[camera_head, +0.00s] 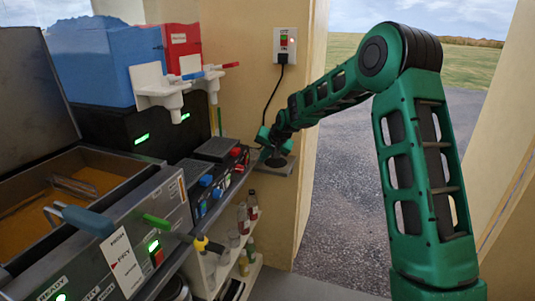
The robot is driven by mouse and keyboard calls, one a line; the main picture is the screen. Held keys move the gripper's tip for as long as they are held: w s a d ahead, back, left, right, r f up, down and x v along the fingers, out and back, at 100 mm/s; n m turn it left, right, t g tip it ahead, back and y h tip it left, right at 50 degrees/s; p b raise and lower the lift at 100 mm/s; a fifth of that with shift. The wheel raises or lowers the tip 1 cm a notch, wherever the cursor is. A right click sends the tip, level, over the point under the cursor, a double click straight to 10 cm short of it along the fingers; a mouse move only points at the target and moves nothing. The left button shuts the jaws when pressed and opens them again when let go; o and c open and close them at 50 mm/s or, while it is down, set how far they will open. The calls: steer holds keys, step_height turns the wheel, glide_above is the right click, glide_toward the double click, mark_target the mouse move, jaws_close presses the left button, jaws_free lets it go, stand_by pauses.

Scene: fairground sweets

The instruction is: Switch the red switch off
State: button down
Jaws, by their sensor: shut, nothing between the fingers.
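A white wall socket plate (291,45) is on the tan wall at top centre. It carries a red switch (284,38) with a small red light beside it. A black plug (282,58) sits in its lower part, and its cable runs down the wall. I cannot tell the switch's position at this size. A second red switch (156,257) is on the front of the fryer at lower left, next to a green light. My gripper (276,159) is shut and empty, pointing down near a small grey wall ledge, well below the socket plate.
The fryer (175,205) with its open oil vat and blue handle fills the left. Slush machines (108,62) with white taps stand behind. Hotplates (218,148) with red and blue knobs are beside my gripper. Bottles stand on a shelf (207,265) below. The doorway is right.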

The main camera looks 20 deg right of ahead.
mark_target(247, 159)
steer(key=shift+w+a+f, duration=0.25)
steer(key=shift+w+a, duration=0.6)
steer(key=shift+a, duration=0.05)
steer(key=shift+w+a+f, duration=0.2)
steer(key=shift+w+a, duration=0.65)
